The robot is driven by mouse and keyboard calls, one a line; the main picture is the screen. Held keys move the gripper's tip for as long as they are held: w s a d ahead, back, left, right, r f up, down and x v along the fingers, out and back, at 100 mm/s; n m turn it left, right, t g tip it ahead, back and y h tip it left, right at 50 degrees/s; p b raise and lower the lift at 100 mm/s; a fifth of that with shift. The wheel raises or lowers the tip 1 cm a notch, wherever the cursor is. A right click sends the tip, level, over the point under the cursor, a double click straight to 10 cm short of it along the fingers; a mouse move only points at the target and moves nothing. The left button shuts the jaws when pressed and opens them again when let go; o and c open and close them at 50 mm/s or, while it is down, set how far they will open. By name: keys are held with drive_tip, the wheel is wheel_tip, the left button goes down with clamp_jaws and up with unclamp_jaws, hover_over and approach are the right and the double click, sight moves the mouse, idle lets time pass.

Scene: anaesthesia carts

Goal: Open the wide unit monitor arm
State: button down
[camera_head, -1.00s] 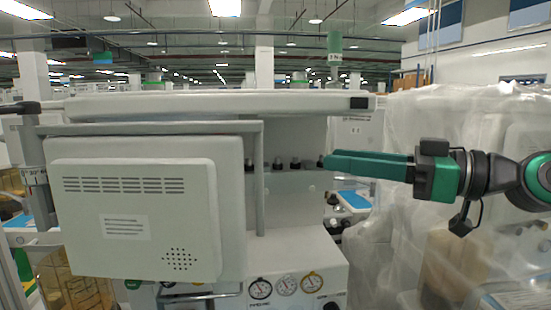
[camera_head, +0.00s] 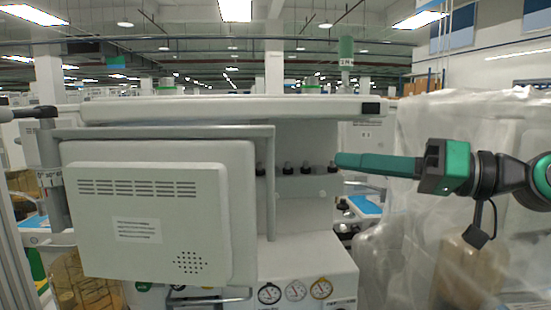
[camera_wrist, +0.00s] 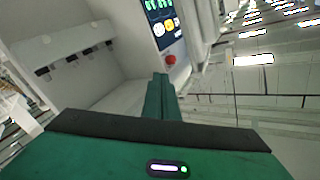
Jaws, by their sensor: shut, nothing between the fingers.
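The monitor arm's panel (camera_head: 150,215), a white box with vents, a label and a speaker grille, hangs in front of the wide unit (camera_head: 305,230) on the left of the head view. A grey tubular frame (camera_head: 270,200) runs along the panel's top and right side. My gripper (camera_head: 340,160) is shut and empty, pointing left at the right of the unit's recess, near a row of dark knobs (camera_head: 297,168). In the wrist view the shut green fingers (camera_wrist: 161,78) point toward a screen (camera_wrist: 162,22) and a red knob (camera_wrist: 170,59). I cannot tell whether the fingers touch anything.
A cart wrapped in clear plastic (camera_head: 400,225) stands at the right, close to my arm. Gauges (camera_head: 295,290) sit on the unit's lower front. A long white shelf (camera_head: 220,109) crosses above the panel and recess. Another blue-topped surface (camera_head: 365,204) shows behind.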

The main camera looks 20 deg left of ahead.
sight(272, 156)
drive_tip(key=shift+s+a+r+m+g, duration=0.15)
drive_tip(key=shift+s+a+m+g, duration=0.35)
drive_tip(key=shift+a+m, duration=1.5)
drive_tip(key=shift+s+a+r+m+g, duration=0.15)
drive_tip(key=shift+s+a+m, duration=0.65)
drive_tip(key=shift+a+m, duration=1.25)
drive_tip(key=shift+s+a+r+m+g, duration=0.15)
drive_tip(key=shift+s+a+m+g, duration=0.35)
drive_tip(key=shift+a+m, duration=1.5)
drive_tip(key=shift+s+a+n, duration=0.15)
drive_tip(key=shift+a+n, duration=0.3)
